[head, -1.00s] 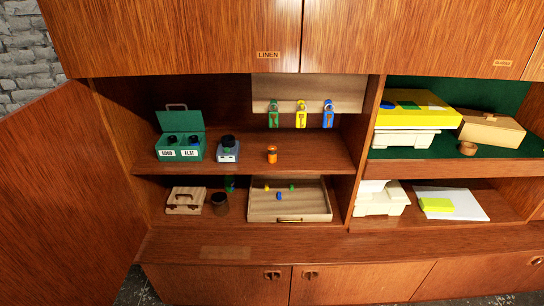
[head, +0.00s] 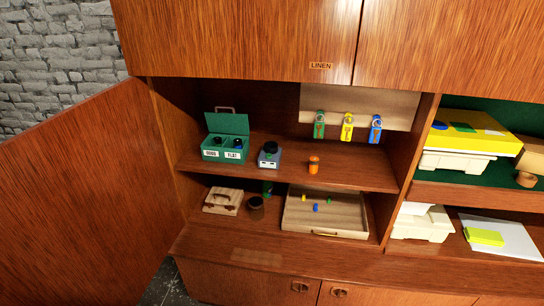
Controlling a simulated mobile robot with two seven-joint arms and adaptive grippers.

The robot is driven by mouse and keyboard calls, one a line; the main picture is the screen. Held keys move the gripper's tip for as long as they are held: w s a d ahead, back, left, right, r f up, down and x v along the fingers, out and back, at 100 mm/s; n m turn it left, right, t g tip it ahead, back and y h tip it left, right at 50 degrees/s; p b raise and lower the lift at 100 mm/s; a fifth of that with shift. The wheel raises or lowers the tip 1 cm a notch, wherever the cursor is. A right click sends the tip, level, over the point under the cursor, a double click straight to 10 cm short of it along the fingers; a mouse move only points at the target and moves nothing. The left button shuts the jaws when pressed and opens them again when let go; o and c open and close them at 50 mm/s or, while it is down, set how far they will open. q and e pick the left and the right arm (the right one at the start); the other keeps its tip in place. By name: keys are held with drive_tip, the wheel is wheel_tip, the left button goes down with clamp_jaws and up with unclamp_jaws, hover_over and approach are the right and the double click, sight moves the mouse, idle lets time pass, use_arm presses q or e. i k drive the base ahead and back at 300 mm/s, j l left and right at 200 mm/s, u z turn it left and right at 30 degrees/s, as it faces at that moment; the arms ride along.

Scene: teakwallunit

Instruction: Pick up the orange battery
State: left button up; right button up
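The orange battery (head: 314,165) stands upright on the middle shelf (head: 350,177) of the wall unit, near the shelf's front edge. It is a small orange cylinder with a darker band. A grey-blue device with a black knob (head: 269,155) stands to its left. Neither of my grippers shows in the head view.
A green case (head: 226,138) marked GOOD and FLAT stands open at the shelf's left. Three coloured items (head: 347,127) hang on the back panel. Below are a wooden tray (head: 325,234), a small wooden case (head: 222,201) and a dark cup (head: 256,207). An open door (head: 80,200) stands at left.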

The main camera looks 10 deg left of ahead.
sight(314, 161)
drive_tip(key=i+l+z, duration=0.45)
drive_tip(key=i+l, duration=0.4)
